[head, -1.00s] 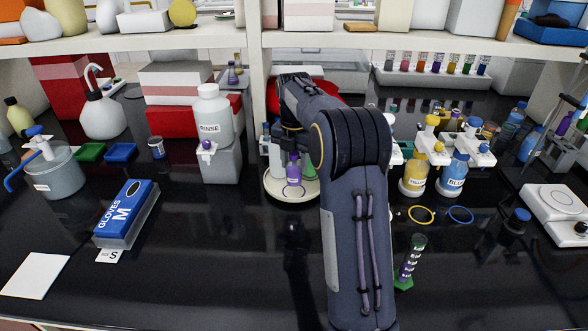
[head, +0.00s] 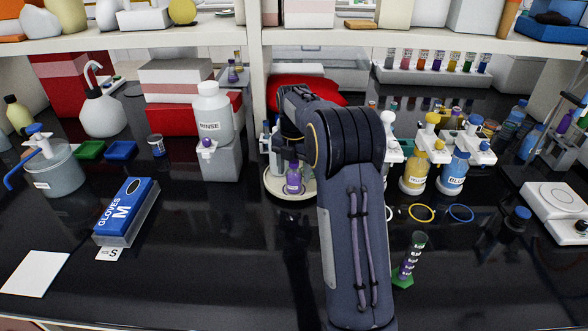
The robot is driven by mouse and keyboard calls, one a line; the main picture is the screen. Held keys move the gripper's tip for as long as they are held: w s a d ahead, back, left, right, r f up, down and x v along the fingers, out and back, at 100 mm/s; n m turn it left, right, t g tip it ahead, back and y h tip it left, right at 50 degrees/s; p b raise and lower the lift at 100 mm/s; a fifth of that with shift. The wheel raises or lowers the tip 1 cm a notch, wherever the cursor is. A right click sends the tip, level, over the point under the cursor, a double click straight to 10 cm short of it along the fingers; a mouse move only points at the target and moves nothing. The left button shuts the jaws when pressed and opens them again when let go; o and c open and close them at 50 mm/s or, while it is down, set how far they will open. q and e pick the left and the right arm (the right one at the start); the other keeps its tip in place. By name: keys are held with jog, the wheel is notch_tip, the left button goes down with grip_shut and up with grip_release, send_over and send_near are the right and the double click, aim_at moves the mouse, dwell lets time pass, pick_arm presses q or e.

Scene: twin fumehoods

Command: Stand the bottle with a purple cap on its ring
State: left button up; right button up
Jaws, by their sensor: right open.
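A small purple bottle (head: 294,181) with a pale label stands upright on a round cream tray (head: 278,193) near the middle of the bench. My right gripper (head: 289,154) is over the top of this bottle and hides its cap. Its jaws are open, but the fingertips are mostly covered by my own arm, and I cannot tell whether they touch the bottle. A yellow ring (head: 421,213) and a blue ring (head: 461,213) lie on the bench to the right. The edge of a pale ring (head: 389,213) shows beside my arm. No purple ring is visible. My left gripper is not in view.
A yellow bottle (head: 414,172) and a blue bottle (head: 453,173) stand behind the rings. A green-based cylinder (head: 410,259) stands right of my forearm. A rinse bottle (head: 212,114) on a grey block is left of the tray.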

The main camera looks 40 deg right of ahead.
notch_tip(320, 180, up, 12)
jog(key=shift+r+p, duration=0.1)
jog(key=shift+p, duration=0.5)
jog(key=shift+s+r, duration=0.1)
jog(key=shift+s, duration=0.1)
jog(key=s+a+f+m+t+y, duration=0.2)
jog(key=s+a+m+t+y, duration=0.25)
jog(key=s+a+m, duration=1.4)
jog(key=s+a+f+m+t, duration=0.1)
jog(key=s+a+f+m, duration=0.3)
jog(key=s, duration=0.5)
notch_tip(320, 180, down, 2)
jog(key=shift+s+a+f+m+h, duration=0.1)
jog(key=shift+s+a+m+h, duration=0.25)
jog(key=shift+m, duration=0.8)
